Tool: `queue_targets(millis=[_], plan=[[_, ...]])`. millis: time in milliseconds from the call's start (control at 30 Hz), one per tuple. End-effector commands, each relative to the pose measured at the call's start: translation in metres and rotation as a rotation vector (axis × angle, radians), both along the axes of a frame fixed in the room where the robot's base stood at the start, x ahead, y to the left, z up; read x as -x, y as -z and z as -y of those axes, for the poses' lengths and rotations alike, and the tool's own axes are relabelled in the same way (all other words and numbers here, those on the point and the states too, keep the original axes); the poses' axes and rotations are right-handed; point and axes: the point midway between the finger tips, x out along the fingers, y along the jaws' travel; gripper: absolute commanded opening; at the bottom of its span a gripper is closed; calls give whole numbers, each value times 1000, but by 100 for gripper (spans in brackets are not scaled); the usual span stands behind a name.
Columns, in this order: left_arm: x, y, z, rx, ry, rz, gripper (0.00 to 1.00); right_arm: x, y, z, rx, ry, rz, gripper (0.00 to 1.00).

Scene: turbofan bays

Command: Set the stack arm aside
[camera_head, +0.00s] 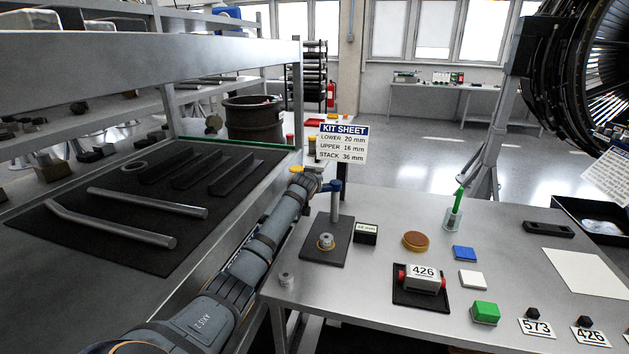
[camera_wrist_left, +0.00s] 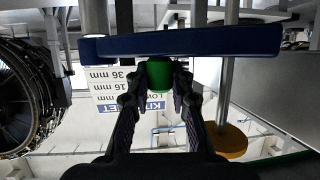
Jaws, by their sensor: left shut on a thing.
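The stack arm is a blue bar (camera_wrist_left: 180,41) that crosses the left wrist view, with a green grip (camera_wrist_left: 160,76) at its middle. My left gripper (camera_wrist_left: 160,98) is shut on the green grip, one finger on each side. In the head view the blue arm (camera_head: 332,186) shows small at the top of a grey post (camera_head: 335,208), at the end of my left arm. I cannot tell whether the arm still touches the post. The post stands on a black base plate (camera_head: 318,254), with a small metal stack (camera_head: 326,241) on it. My right gripper is not in view.
The kit sheet sign (camera_head: 343,143) stands just behind the gripper. A green-topped holder (camera_head: 453,216) stands farther right. A metal shelf (camera_head: 150,55) rises on the left.

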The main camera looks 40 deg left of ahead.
Motion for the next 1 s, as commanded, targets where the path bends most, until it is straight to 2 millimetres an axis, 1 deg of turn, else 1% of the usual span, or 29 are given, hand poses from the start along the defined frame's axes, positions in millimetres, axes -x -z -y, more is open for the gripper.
queue_targets(millis=[33,267,300,467,733,800,867,967,1000], plan=[[0,-4,-1,-6,1,6,0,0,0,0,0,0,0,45],[0,-4,-1,-7,1,8,0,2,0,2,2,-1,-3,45],[-1,-5,-1,-7,1,8,22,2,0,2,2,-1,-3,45],[0,-3,-1,-5,0,6,44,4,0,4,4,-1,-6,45],[0,-2,0,-3,0,4,45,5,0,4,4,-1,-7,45],[0,-5,0,-3,0,4,45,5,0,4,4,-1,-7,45],[-1,-13,-1,-3,0,6,45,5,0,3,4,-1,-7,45],[-1,-33,-1,-3,0,10,45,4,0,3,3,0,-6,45],[-1,-44,-1,-5,1,11,45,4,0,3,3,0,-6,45]])
